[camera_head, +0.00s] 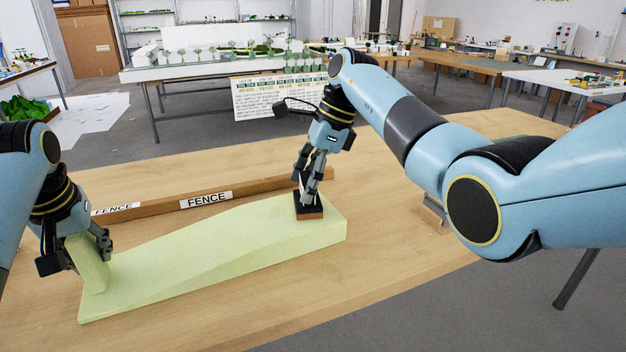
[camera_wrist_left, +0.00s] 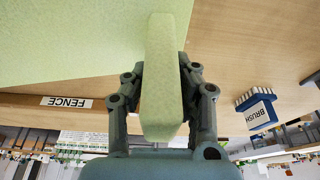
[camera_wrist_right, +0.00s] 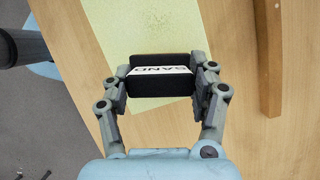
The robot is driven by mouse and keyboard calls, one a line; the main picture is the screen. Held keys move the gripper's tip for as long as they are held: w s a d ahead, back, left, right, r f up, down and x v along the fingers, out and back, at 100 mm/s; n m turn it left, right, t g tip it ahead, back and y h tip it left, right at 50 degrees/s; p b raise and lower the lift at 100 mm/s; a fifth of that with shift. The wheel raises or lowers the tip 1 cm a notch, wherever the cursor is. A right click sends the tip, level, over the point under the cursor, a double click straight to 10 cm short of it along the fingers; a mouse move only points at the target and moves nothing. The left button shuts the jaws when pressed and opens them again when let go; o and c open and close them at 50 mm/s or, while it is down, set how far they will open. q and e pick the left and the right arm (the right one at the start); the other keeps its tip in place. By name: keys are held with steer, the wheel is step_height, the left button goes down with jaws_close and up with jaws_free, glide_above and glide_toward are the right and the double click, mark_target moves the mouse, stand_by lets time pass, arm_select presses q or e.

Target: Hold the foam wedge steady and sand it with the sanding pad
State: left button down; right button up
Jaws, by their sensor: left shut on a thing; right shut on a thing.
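The pale green foam wedge (camera_head: 215,250) lies on the wooden table along the fence, low at the left and higher at the right. My left gripper (camera_head: 88,256) is shut on the upright tab at its left end; the left wrist view shows the tab (camera_wrist_left: 160,75) between both fingers (camera_wrist_left: 162,95). My right gripper (camera_head: 310,193) is shut on the sanding pad (camera_head: 310,213), a black block with a brown underside. The pad sits on the wedge's top near its high right end. In the right wrist view the pad (camera_wrist_right: 160,84) reads "SAND".
A wooden strip labelled "FENCE" (camera_head: 240,192) runs behind the wedge. A blue brush block labelled "BRUSH" (camera_wrist_left: 256,108) is on the table in the left wrist view. The table (camera_head: 400,285) is clear in front of the wedge at the right.

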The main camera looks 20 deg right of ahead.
arm_select(q)
steer(key=shift+s+f, duration=0.1)
steer(key=shift+f, duration=0.1)
arm_select(e)
steer(key=a, duration=0.9)
steer(key=shift+s+f, duration=0.15)
steer(key=shift+s, duration=0.2)
steer(key=shift+w+d+f, duration=0.1)
steer(key=shift+w+d, duration=0.15)
steer(key=shift+d, duration=0.4)
steer(key=shift+w+d, duration=0.2)
steer(key=shift+d, duration=2.3)
steer(key=shift+w+d, duration=0.15)
steer(key=shift+d, duration=2.35)
arm_select(q)
steer(key=shift+d, duration=0.1)
arm_select(e)
steer(key=a, duration=1.1)
steer(key=shift+s+a, duration=0.15)
steer(key=shift+s, duration=0.2)
step_height(320, 180, up, 8)
steer(key=shift+r, duration=0.25)
steer(key=shift+w+d, duration=0.1)
steer(key=shift+d, duration=0.1)
arm_select(q)
steer(key=c, duration=1)
jaws_free()
steer(key=shift+w, duration=0.2)
steer(key=shift+r, duration=0.1)
